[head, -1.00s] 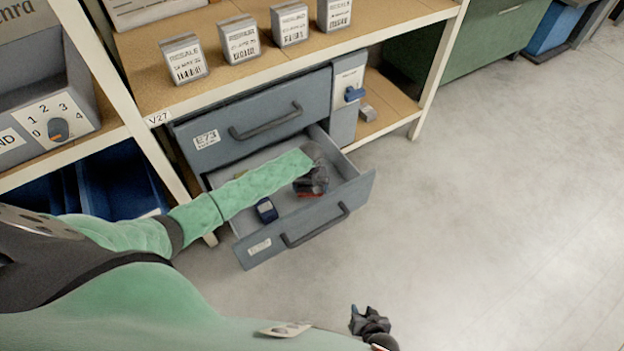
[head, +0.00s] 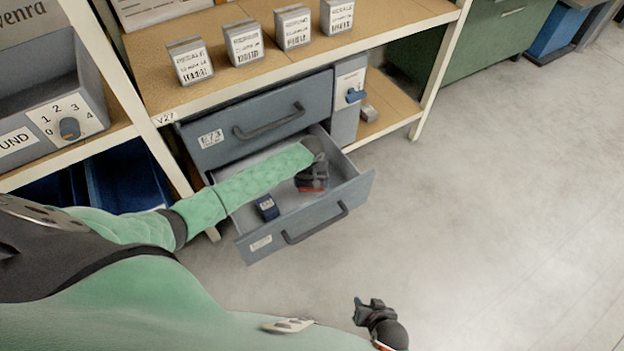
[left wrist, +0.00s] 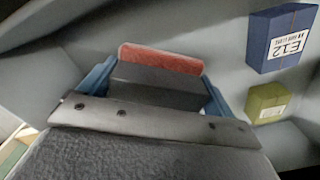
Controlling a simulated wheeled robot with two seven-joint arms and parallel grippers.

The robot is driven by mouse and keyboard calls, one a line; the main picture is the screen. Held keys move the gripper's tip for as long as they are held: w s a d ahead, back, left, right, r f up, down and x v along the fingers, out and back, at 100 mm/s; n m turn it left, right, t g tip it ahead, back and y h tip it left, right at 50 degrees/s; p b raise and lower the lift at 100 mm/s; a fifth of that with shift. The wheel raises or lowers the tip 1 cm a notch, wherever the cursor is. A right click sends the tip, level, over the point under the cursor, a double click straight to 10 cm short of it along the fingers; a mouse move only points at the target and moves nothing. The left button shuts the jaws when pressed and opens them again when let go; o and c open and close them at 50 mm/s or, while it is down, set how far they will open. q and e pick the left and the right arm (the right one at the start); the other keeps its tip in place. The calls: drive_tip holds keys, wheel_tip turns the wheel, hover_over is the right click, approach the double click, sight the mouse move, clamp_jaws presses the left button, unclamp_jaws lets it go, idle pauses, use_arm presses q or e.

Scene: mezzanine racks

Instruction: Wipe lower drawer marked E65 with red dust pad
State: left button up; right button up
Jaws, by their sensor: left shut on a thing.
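The lower drawer (head: 356,190) is pulled open under a closed upper drawer (head: 262,117). Its front label (head: 261,243) is too small to read. My left gripper (head: 312,180) is inside the lower drawer, near its right side. It is shut on the red dust pad (head: 313,189), a dark block with a red face. In the left wrist view the pad's red edge (left wrist: 160,58) shows beyond the two blue fingers. Whether the pad touches the drawer floor is unclear. My right gripper (head: 368,308) hangs over the floor at the bottom, far from the drawer; its opening is unclear.
A blue box (head: 267,208), labelled E12 in the left wrist view (left wrist: 283,38), lies in the drawer. A green box (left wrist: 268,103) is near it. Several labelled boxes (head: 243,43) stand on the shelf above. A rack post (head: 127,95) stands left. The floor right is clear.

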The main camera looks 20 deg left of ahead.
use_arm(q)
drive_tip(key=shift+r, duration=0.3)
drive_tip(key=shift+r+p, duration=0.15)
drive_tip(key=shift+p, duration=0.2)
drive_tip(key=shift+r+p, duration=0.4)
use_arm(e)
wheel_tip(320, 180, up, 7)
drive_tip(key=shift+d+r+g, duration=0.15)
drive_tip(key=shift+d+g, duration=0.15)
drive_tip(key=shift+d, duration=0.1)
